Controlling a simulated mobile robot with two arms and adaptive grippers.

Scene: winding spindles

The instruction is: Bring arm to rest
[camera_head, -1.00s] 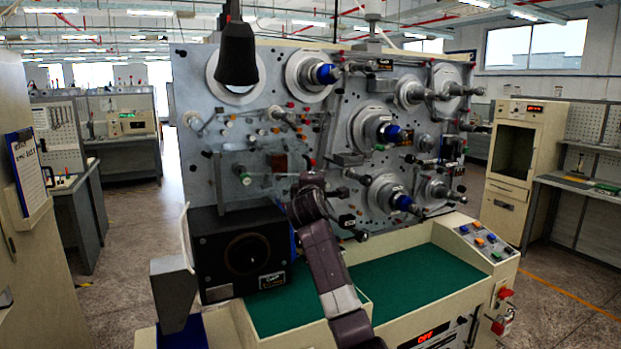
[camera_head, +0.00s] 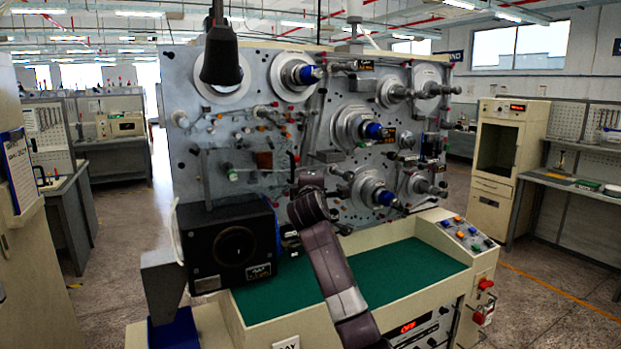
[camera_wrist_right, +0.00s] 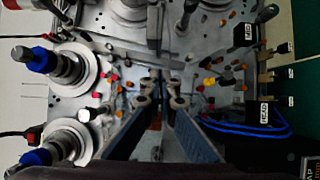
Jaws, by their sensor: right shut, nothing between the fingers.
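My right arm (camera_head: 335,270) rises from the bottom of the head view, over the green work surface (camera_head: 400,275), and bends at the wrist in front of the winding machine's panel (camera_head: 250,130). In the head view its gripper is mostly hidden behind the wrist. In the right wrist view my right gripper (camera_wrist_right: 160,88) shows two dark fingers closed together and empty. They point at the grey panel with its small coloured knobs. Whether they touch anything is unclear. My left gripper is not in view.
Spindles with blue ends (camera_head: 373,131) stick out of the panel. A black box (camera_head: 228,245) stands left of the arm, and a dark hanging fixture (camera_head: 219,50) is above. A button console (camera_head: 465,238) is at right. The green surface right of the arm is clear.

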